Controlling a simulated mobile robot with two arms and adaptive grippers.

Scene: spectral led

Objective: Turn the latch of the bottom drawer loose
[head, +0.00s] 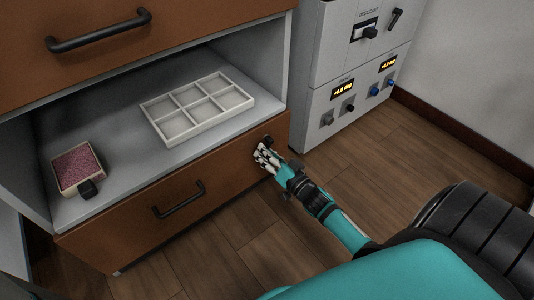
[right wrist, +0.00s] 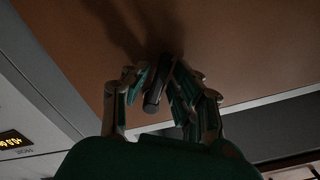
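The bottom drawer (head: 130,225) has a brown front and looks closed, with a black bar handle (head: 180,200). Its latch (head: 267,140) is a small dark knob at the upper right of the front. My right gripper (head: 264,156) is at the latch, partly covering it. In the right wrist view the latch (right wrist: 156,88) is a dark, elongated piece standing between the fingers of my right gripper (right wrist: 161,74). The fingers are apart on either side of it. A gap shows on the left; the right fingers are close, and contact is unclear. My left gripper is out of view.
Above the drawer, an open shelf holds a white divided tray (head: 198,108) and a small box of pink material (head: 76,167) with a dark knob-like piece at its corner. A brown upper drawer (head: 190,20) is above. A grey unit (head: 325,100) with knobs and displays stands close right.

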